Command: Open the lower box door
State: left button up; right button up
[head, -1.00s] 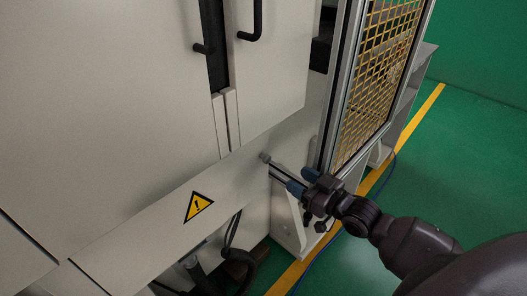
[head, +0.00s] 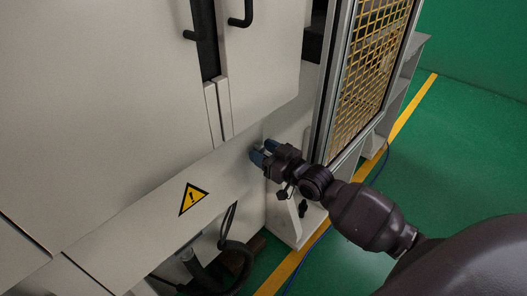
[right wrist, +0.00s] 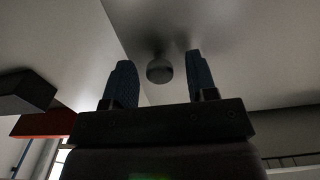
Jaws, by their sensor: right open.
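The lower box door appears to be the long pale panel (head: 150,227) with a yellow warning triangle (head: 193,199), low on the machine; it looks shut. My right gripper (head: 262,151) is at the right end of this panel, its blue fingers close to the surface. In the right wrist view a round grey knob (right wrist: 160,69) shows between the two open fingers (right wrist: 160,58), with gaps on both sides. The knob is hidden by the gripper in the head view. My left gripper is not in view.
Two tall pale doors (head: 110,95) with black handles (head: 243,12) are above the panel. A yellow mesh guard (head: 370,70) in a metal frame stands just right of my right gripper. Black hoses (head: 233,255) hang below the panel. Green floor (head: 465,150) is clear at right.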

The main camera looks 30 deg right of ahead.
grip_shut()
dwell(0.4)
